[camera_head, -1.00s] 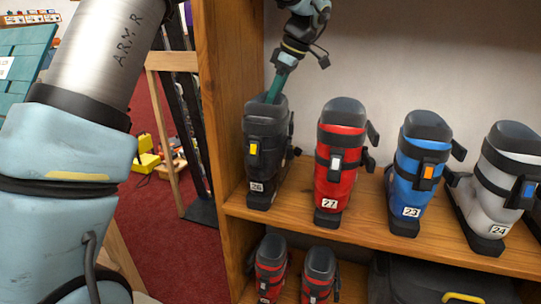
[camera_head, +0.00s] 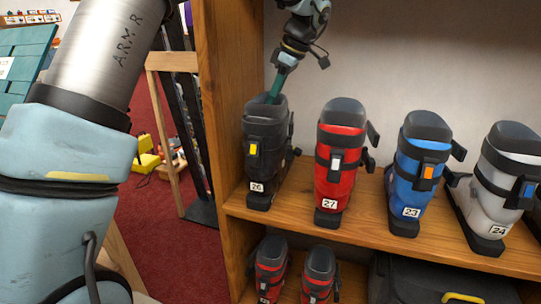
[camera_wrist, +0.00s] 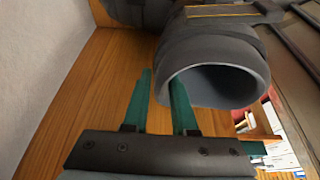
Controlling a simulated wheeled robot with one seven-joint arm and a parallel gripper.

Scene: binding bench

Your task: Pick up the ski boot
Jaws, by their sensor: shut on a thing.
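The black ski boot (camera_head: 262,150) with a yellow buckle and a "26" label stands upright at the left end of the wooden shelf. My gripper (camera_head: 272,98) reaches down from above to the top of its cuff. In the wrist view, the dark grey boot cuff (camera_wrist: 245,82) shows its round opening. My gripper's teal fingers (camera_wrist: 160,77) straddle the near cuff wall, one at the opening and one outside. My gripper is shut on the boot's cuff. The fingertips are partly hidden in the head view. The boot appears to rest on the shelf.
A red boot (camera_head: 340,160), a blue boot (camera_head: 416,175) and a grey-white boot (camera_head: 497,185) stand to the right on the same shelf (camera_head: 365,222). A wooden side panel (camera_head: 222,90) rises close on the left. Red boots (camera_head: 319,272) and a black case (camera_head: 420,282) sit below.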

